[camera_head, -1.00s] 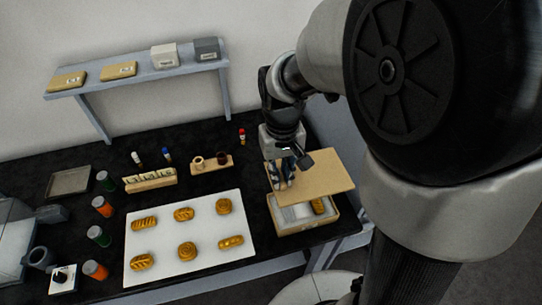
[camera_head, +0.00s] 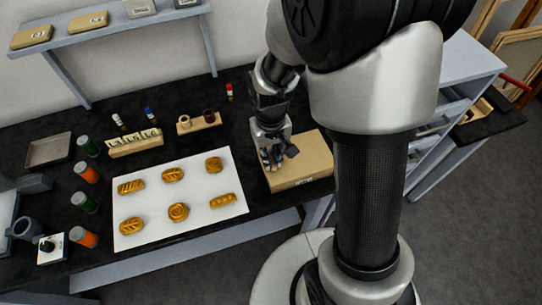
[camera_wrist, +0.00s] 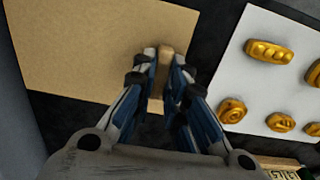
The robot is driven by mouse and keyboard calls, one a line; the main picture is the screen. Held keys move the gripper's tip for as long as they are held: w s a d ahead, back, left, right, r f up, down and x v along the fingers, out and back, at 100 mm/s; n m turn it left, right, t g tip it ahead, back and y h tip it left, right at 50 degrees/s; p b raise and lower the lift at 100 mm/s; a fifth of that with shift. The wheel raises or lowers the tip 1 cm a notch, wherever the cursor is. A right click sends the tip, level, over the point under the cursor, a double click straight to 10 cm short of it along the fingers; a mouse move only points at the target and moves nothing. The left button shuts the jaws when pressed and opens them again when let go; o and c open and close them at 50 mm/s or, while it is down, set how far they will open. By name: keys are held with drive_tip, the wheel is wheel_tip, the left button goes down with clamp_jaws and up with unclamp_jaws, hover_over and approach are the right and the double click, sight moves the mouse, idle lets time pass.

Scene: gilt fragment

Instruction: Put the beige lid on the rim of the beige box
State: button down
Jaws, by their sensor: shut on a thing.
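The beige lid (camera_head: 306,152) lies flat over the beige box (camera_head: 308,183) at the right end of the black table in the head view. The lid covers the box opening, and only the front side of the box with a small label shows below it. I cannot tell whether the lid touches the rim all round. My gripper (camera_head: 272,163) is at the lid's left edge. In the wrist view my gripper (camera_wrist: 163,75) is shut on a small tab at the edge of the lid (camera_wrist: 85,40).
A white board (camera_head: 150,230) with several golden ornaments lies left of the box. Several jars (camera_head: 87,172) stand further left. A small wooden stand (camera_head: 198,122) and a red-capped bottle (camera_head: 230,92) are behind. A wall shelf (camera_head: 110,27) is at the back.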

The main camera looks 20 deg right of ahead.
drive_tip(key=c, duration=1.6)
unclamp_jaws()
wheel_tip(320, 180, up, 11)
drive_tip(key=p, duration=0.4)
drive_tip(key=s+r+t, duration=0.4)
drive_tip(key=s+r, duration=1)
drive_tip(key=s, duration=0.1)
drive_tip(key=shift+r+t, duration=0.25)
drive_tip(key=shift+t, duration=0.05)
